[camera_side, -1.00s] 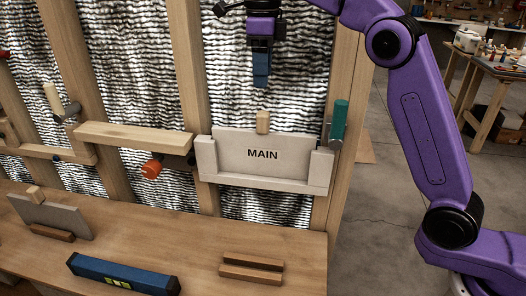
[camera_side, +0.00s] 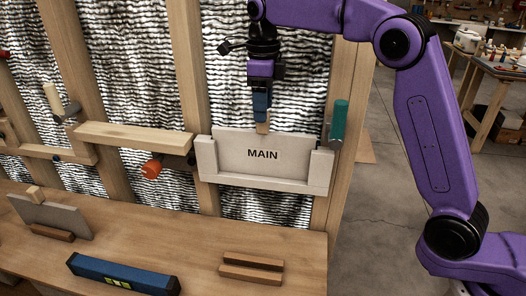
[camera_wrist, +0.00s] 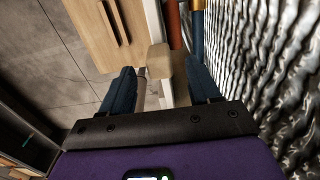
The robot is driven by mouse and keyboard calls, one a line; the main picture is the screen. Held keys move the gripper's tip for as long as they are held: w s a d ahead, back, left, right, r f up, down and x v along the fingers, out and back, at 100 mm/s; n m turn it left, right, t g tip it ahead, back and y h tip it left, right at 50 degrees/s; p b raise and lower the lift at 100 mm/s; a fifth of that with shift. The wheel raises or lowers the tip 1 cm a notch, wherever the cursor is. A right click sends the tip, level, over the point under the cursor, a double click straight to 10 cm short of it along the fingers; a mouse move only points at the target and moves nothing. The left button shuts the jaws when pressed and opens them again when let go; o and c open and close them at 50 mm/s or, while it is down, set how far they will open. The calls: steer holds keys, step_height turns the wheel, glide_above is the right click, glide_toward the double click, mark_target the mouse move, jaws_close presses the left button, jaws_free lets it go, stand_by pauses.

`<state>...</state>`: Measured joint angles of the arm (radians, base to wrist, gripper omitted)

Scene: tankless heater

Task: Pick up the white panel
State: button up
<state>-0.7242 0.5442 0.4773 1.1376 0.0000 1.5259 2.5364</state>
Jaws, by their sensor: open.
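The white panel (camera_side: 247,151) is labelled MAIN and stands upright in a pale holder (camera_side: 313,181) fixed to the wall studs. A wooden knob (camera_side: 263,129) sticks up from its top edge. My gripper (camera_side: 262,119) points down right at this knob, which its fingers partly hide in the side view. In the wrist view, the dark blue fingers of my gripper (camera_wrist: 161,85) are apart, and the wooden knob (camera_wrist: 159,58) shows between and just beyond their tips. I cannot tell whether either finger touches it.
A teal-handled lever (camera_side: 339,120) stands close to the holder's right side. A wooden shelf (camera_side: 135,137) and a red-orange knob (camera_side: 152,168) are at left. The bench below bears a grey panel (camera_side: 55,214), a blue level (camera_side: 122,273) and a slotted wooden stand (camera_side: 252,268).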

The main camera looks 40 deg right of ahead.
glide_above(263, 146)
steer(key=shift+w+d+f, duration=0.15)
steer(key=shift+f, duration=1.05)
steer(key=shift+w+d+f, duration=0.1)
steer(key=shift+f, duration=1.05)
jaws_close()
steer(key=shift+r, duration=0.15)
